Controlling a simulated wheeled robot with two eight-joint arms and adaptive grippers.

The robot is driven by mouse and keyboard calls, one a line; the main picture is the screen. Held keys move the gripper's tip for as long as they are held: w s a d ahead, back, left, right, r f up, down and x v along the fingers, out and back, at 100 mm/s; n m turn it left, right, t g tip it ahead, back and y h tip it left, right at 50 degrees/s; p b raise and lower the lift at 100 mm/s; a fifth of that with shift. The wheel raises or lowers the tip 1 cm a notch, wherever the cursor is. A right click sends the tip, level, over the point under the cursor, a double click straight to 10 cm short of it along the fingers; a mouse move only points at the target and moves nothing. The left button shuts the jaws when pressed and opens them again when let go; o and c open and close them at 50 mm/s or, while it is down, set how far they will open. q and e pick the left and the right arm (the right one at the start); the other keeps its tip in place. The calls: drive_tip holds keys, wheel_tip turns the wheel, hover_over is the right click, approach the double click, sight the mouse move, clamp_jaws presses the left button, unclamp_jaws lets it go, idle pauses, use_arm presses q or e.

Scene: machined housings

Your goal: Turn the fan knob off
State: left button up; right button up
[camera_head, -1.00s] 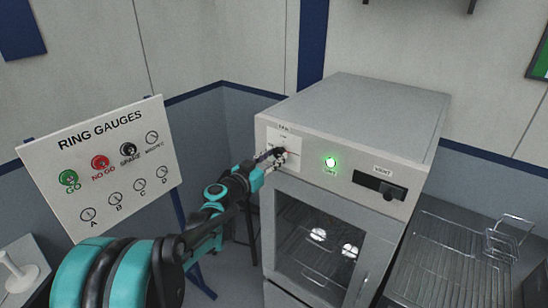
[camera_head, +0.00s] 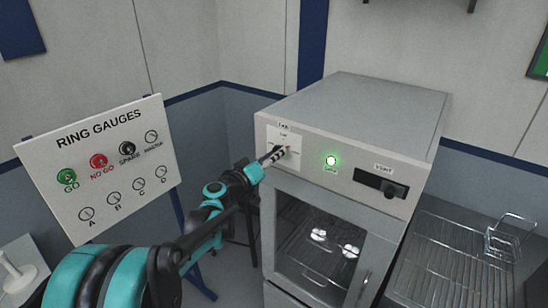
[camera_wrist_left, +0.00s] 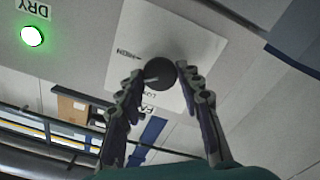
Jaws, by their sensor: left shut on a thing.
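The fan knob (camera_wrist_left: 161,72) is a small dark round knob on a white label plate at the upper left of the oven's front panel. In the wrist view it sits between the two fingertips of my left gripper (camera_wrist_left: 160,80). In the head view my left gripper (camera_head: 274,156) reaches the white plate (camera_head: 290,137) from the left and is shut on the knob, mostly hiding it. The plate's lettering appears turned over in the wrist view, and the knob's pointer is hard to read. My right gripper is not in view.
The grey oven (camera_head: 350,110) has a lit green lamp (camera_head: 330,160) and a dark vent slider (camera_head: 381,187) right of the knob. Below is a glass door (camera_head: 320,245). A ring gauge board (camera_head: 105,180) stands left of my arm. A wire rack (camera_head: 450,260) lies at right.

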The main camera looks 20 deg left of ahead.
use_arm(q)
drive_tip(key=shift+n+b, duration=1.05)
drive_tip(key=shift+n, duration=13.35)
drive_tip(key=o, duration=1.1)
drive_tip(key=shift+o, duration=0.2)
